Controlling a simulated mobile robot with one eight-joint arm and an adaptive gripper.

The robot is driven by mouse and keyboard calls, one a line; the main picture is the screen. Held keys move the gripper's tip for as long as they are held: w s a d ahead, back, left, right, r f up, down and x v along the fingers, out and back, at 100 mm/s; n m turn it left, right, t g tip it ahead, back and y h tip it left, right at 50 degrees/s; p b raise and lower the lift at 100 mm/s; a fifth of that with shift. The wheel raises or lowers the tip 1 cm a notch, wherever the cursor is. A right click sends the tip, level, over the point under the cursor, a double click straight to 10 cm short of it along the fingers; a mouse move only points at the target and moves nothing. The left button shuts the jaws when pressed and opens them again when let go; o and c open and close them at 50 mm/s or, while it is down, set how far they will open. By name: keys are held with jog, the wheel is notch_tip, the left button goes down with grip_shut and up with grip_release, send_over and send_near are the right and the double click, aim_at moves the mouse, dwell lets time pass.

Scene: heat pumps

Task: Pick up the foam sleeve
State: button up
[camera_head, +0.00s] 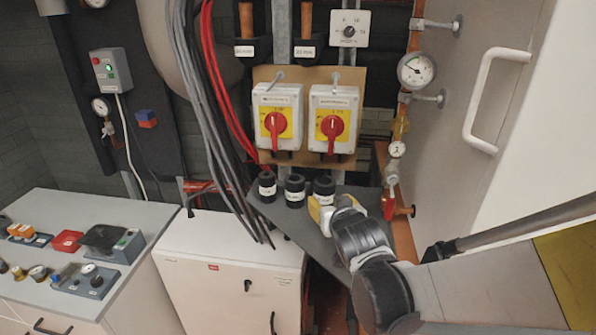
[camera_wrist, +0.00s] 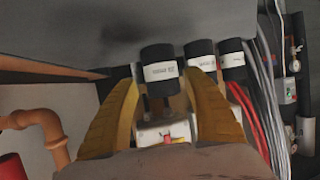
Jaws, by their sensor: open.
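Three black foam sleeves with white labels stand in a row on a grey shelf (camera_head: 345,190) in the head view: left (camera_head: 267,187), middle (camera_head: 295,190) and right (camera_head: 323,187). My gripper (camera_head: 320,210) is at the right sleeve, partly in front of it. In the wrist view, this sleeve (camera_wrist: 159,64) appears between the tips of my two yellow fingers, which are apart. I cannot tell whether either finger touches it. The other two sleeves (camera_wrist: 201,55) (camera_wrist: 231,54) stand beside it, to the right in the wrist view.
Two switch boxes with red knobs (camera_head: 277,124) (camera_head: 333,126) are above the sleeves. Grey and red cables (camera_head: 212,100) hang to the left. A copper pipe with a gauge (camera_head: 416,70) and a red valve (camera_head: 389,205) stands close on the right. A white cabinet (camera_head: 230,265) is below.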

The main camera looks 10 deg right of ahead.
aim_at(326, 199)
jog(key=x, duration=0.6)
jog(key=shift+w+f+b, duration=0.3)
jog(key=shift+b, duration=0.1)
jog(key=shift+s, duration=0.1)
jog(key=c, duration=0.4)
